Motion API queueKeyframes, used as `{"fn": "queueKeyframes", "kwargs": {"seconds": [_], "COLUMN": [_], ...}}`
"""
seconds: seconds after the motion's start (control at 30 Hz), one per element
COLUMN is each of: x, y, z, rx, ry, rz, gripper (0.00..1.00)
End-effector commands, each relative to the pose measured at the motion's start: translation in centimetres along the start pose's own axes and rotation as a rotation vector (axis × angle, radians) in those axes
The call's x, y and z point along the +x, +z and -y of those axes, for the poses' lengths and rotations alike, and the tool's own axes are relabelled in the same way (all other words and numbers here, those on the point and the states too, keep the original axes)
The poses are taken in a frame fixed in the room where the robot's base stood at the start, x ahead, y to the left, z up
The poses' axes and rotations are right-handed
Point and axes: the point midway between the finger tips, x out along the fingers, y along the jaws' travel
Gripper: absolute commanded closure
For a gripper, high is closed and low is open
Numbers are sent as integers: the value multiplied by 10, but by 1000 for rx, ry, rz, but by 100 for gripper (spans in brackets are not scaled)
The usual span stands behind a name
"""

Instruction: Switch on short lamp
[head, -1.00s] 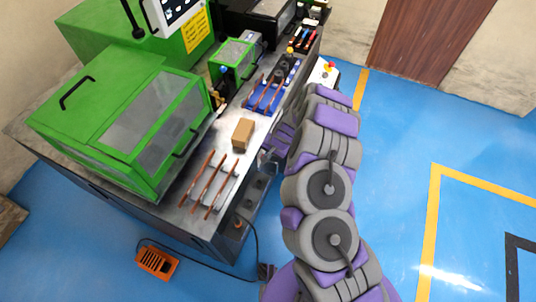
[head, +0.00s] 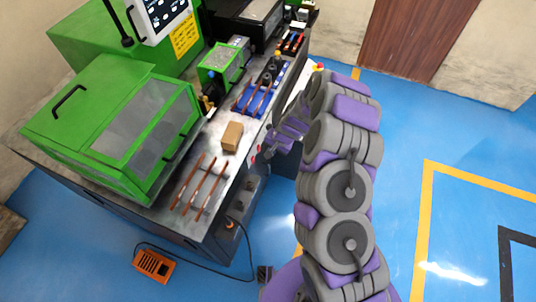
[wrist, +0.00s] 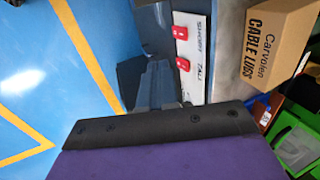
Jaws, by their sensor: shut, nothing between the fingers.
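In the wrist view a white panel carries two red switches. The switch beside the label SHORT (wrist: 180,33) is nearer the top, and the switch beside the label TALL (wrist: 183,64) is below it. My gripper (wrist: 155,82) is shut and empty, its dark grey fingers left of the panel and close to the switches; I cannot tell whether it touches. In the head view my gripper (head: 268,151) is at the bench's front side, partly hidden by my arm. I cannot tell which way the switches are set, nor identify the short lamp.
A cardboard box (head: 232,137), labelled cable lugs in the wrist view (wrist: 275,45), stands on the bench (head: 222,167). Copper bars (head: 203,185) lie nearby. A green machine (head: 110,125) fills the left side. An orange foot pedal (head: 153,265) is on the floor. Blue floor at right is clear.

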Motion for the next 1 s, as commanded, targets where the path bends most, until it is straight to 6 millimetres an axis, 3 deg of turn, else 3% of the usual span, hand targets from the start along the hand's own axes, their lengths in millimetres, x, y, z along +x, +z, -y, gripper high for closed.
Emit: {"fn": "queueKeyframes", "kwargs": {"seconds": [0.1, 0.33, 1.0], "x": [-22, -42, -45], "y": [0, 0, 2], "z": [9, 12, 15], "rx": [-3, -2, -5], "ry": [2, 0, 1], "rz": [-5, -1, 0], "gripper": [100, 100, 100]}}
